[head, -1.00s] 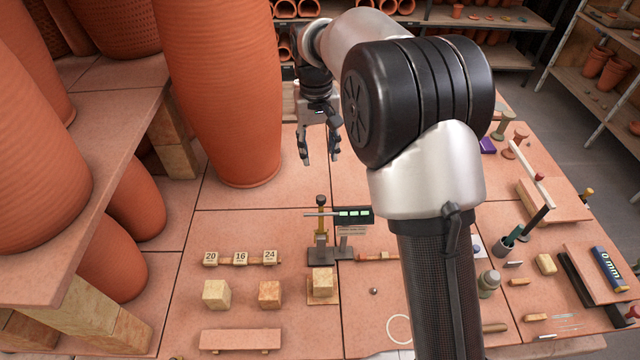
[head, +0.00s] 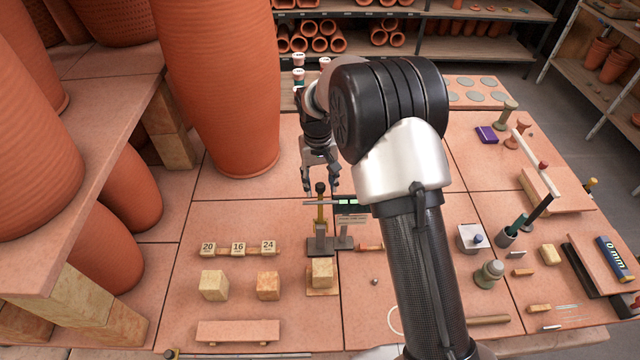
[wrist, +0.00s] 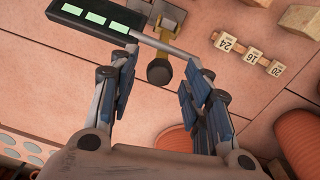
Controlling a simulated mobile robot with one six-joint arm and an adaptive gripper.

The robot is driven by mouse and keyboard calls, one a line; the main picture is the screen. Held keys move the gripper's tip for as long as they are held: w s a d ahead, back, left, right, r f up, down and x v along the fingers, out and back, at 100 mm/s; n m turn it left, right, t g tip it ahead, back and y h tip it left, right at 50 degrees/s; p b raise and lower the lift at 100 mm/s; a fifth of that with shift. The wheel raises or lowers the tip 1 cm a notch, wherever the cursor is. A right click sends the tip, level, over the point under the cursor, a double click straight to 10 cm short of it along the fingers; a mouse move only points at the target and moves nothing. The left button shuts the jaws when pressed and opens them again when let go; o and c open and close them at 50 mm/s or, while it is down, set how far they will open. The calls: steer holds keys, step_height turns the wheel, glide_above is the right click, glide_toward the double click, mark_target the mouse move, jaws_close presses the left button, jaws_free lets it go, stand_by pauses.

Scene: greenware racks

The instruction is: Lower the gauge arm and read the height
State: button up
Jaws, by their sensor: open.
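The height gauge (head: 320,215) stands upright on a dark base, with a brass post and a black knob on top. Its thin grey gauge arm (wrist: 175,50) sticks out sideways near the top. The gauge's dark display (wrist: 95,15) has pale green segments; I can read no number on it. A pale block (head: 322,268) sits on a small wooden base in front of the gauge. My gripper (head: 321,186) is open and empty, pointing down at the gauge top. In the wrist view the black knob (wrist: 159,72) shows between the fingertips; I cannot tell whether they touch it.
Number tags 20, 16 and 24 (head: 238,249) stand on a strip at left, with two loose blocks (head: 213,285) in front. A tall terracotta pot (head: 220,90) stands close behind left.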

steer(key=shift+f, duration=0.3)
steer(key=shift+c, duration=0.4)
jaws_close()
stand_by(0.3)
